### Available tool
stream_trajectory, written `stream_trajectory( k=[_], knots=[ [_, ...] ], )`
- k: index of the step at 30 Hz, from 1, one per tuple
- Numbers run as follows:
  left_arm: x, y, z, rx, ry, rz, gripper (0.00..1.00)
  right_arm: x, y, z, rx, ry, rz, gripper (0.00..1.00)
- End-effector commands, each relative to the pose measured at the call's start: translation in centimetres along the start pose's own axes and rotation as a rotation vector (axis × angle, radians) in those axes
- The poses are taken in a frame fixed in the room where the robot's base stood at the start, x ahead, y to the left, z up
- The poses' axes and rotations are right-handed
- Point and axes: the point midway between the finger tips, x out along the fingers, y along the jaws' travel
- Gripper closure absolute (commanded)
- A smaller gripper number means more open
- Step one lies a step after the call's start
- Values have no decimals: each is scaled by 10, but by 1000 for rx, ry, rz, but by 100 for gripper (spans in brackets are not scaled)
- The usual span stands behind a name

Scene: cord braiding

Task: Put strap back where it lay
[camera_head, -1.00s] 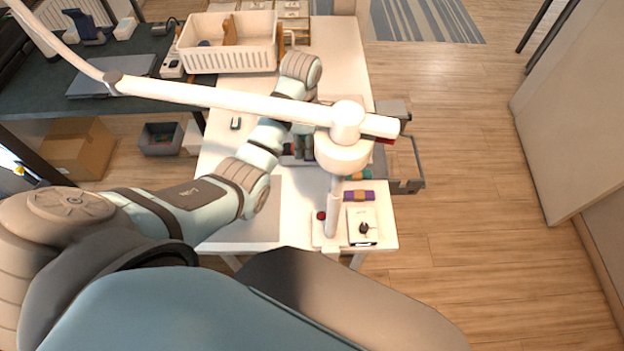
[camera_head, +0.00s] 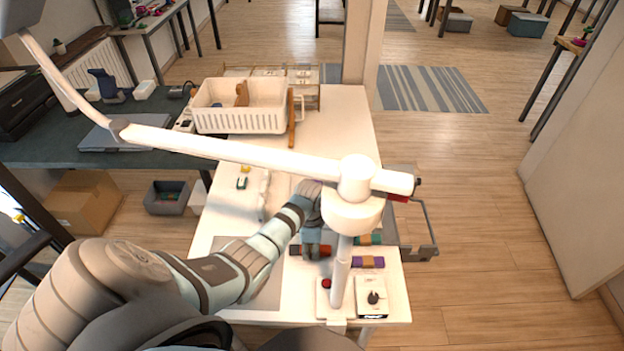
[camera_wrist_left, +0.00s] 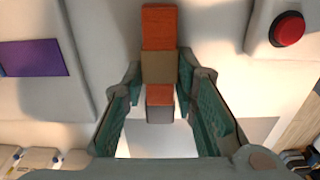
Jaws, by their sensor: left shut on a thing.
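An orange-red strap with a tan band (camera_wrist_left: 158,28) runs between the fingertips of my left gripper (camera_wrist_left: 160,72) in the left wrist view. The fingers press on its sides near the tan band. In the head view the left gripper (camera_head: 312,248) points down at the white table (camera_head: 345,115), and the red strap (camera_head: 296,250) shows on either side of it. The strap is low over or on the table's near part; I cannot tell whether it touches. My right gripper is out of view.
A purple strap (camera_head: 360,262) and a teal strap (camera_head: 372,239) lie right of the gripper. A white lamp post (camera_head: 341,270), a red button (camera_head: 326,284) and a white box with a black knob (camera_head: 372,298) stand close by. A white basket (camera_head: 240,122) stands farther back.

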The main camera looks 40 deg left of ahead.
Motion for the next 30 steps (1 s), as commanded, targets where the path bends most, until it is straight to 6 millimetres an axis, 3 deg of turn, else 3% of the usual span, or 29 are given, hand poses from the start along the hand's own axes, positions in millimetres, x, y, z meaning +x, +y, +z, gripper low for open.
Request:
stream_trajectory(
  k=[3,4,7,16,20,30],
  knots=[
    [3,0,0,0,0,0,100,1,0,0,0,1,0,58],
    [2,0,0,0,0,0,69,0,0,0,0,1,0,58],
    [2,0,0,0,0,0,54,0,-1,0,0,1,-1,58],
    [1,0,0,1,0,0,54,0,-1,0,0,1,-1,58],
    [-11,0,0,1,0,1,54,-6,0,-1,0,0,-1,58],
    [-98,1,0,0,-1,4,54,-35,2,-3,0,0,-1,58]
  ],
)
